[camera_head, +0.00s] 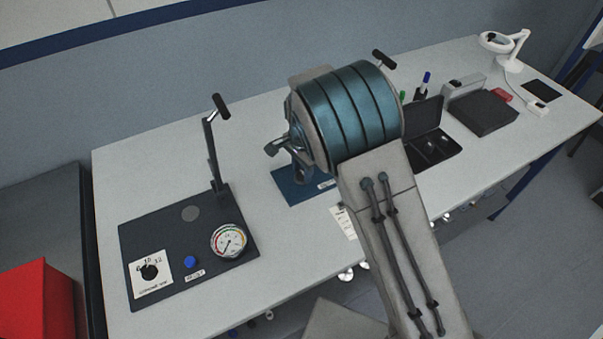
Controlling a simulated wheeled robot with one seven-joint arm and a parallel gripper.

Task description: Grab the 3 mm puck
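I cannot tell for sure which thing is the 3 mm puck. An open black case (411,157) stands right of my arm, with its lid up. Small dark, shiny round shapes (433,150) lie in its compartments, too small to tell apart, and my arm hides the case's left part. A flat grey disc (190,213) shows on the black base plate (140,238) of the lever station at left. My arm, with its teal ringed joint, fills the middle. I cannot make out my gripper's fingers or anything held in them.
The lever station carries a dial gauge (229,241), a blue button (190,262) and an upright lever (212,150). A blue-based fixture (290,190) stands partly behind my arm. A closed dark box (483,114) and a white lamp (508,50) are at right. The table's (130,170) back left is clear.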

